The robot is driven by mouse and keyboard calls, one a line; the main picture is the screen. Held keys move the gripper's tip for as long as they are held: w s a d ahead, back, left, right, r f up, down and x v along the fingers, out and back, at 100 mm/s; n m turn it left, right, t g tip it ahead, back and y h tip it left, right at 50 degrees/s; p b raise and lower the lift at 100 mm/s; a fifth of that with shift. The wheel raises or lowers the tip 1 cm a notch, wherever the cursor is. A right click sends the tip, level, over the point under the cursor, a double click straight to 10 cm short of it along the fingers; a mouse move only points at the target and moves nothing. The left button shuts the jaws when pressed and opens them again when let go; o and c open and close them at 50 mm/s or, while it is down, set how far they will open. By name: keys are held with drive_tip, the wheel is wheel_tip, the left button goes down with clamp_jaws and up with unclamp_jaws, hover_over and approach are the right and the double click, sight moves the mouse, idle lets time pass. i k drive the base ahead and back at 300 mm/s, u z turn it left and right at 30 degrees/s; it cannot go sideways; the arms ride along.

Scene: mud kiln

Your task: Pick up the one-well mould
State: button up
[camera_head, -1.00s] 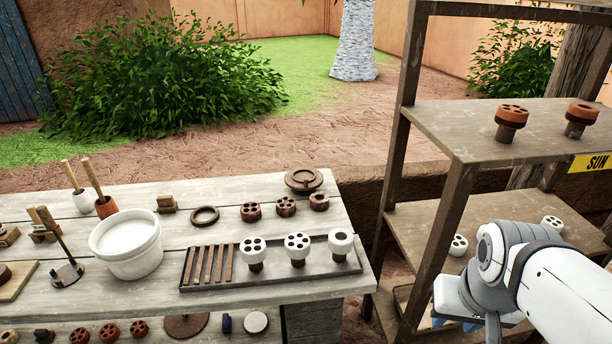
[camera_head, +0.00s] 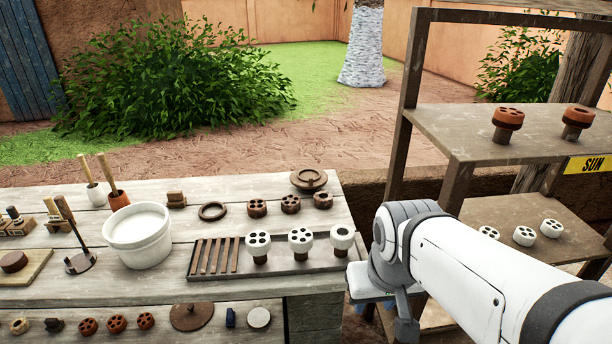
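Several pieces have a single opening. A white one-hole piece (camera_head: 342,238) stands on a brown stem at the right end of the slatted tray. A brown one-hole piece (camera_head: 323,201) sits behind it on the table. I cannot tell for sure which is the one-well mould. My gripper (camera_head: 372,296) is partly seen, low beside the table's right end, right of and below the white piece.
White multi-hole pieces (camera_head: 300,241) stand beside it on the tray (camera_head: 262,276). Brown multi-hole pieces (camera_head: 257,209) lie behind. A white bucket (camera_head: 139,240) stands left. The shelf rack (camera_head: 470,130) rises close on the right, with white pieces (camera_head: 524,236) on a lower board.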

sight(323, 200)
drive_tip(key=z, duration=0.05)
drive_tip(key=i, duration=1)
drive_tip(key=u, duration=0.05)
